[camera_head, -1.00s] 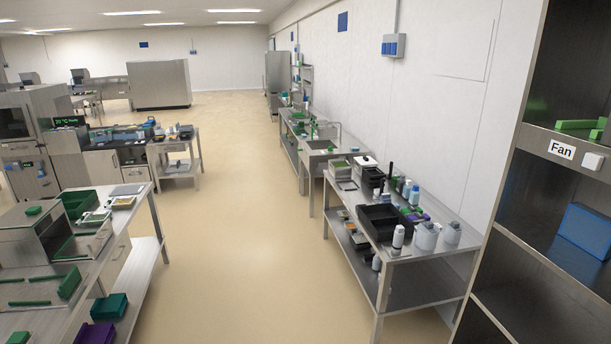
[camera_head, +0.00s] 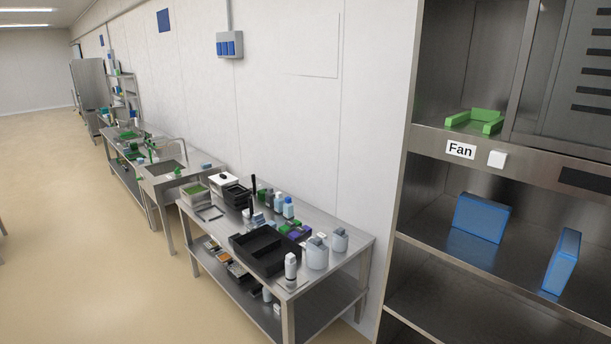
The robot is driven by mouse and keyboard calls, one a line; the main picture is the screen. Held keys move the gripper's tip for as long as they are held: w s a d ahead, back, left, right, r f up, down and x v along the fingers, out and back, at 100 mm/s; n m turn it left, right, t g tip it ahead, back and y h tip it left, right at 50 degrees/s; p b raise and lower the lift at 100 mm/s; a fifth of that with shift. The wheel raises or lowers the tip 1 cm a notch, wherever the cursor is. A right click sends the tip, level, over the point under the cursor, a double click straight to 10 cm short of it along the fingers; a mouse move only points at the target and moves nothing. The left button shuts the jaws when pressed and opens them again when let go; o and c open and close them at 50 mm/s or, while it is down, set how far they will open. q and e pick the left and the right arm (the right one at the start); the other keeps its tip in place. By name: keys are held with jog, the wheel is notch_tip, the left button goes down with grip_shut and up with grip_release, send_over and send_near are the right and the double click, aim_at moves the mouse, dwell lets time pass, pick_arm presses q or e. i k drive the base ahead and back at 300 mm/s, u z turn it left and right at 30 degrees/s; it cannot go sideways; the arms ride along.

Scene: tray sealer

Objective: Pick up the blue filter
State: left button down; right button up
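Two blue box-shaped filters stand on the middle shelf of the steel cabinet (camera_head: 420,140) at the right. One blue filter (camera_head: 481,218) stands near the left side, its broad face toward me. The other blue filter (camera_head: 562,262) stands further right and nearer the front, turned so a narrow edge faces me. The frame does not show which one the task means. Neither of my grippers is in view.
A "Fan" label (camera_head: 460,150) and a white switch (camera_head: 497,159) are on the cabinet's crossbar. A green bracket (camera_head: 475,121) sits above. A steel table (camera_head: 345,252) with black trays and bottles stands left of the cabinet. The floor (camera_head: 80,240) at the left is clear.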

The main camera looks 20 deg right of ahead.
aim_at(564, 258)
jog(key=z, duration=0.95)
jog(key=i, duration=0.9)
jog(key=z, duration=0.75)
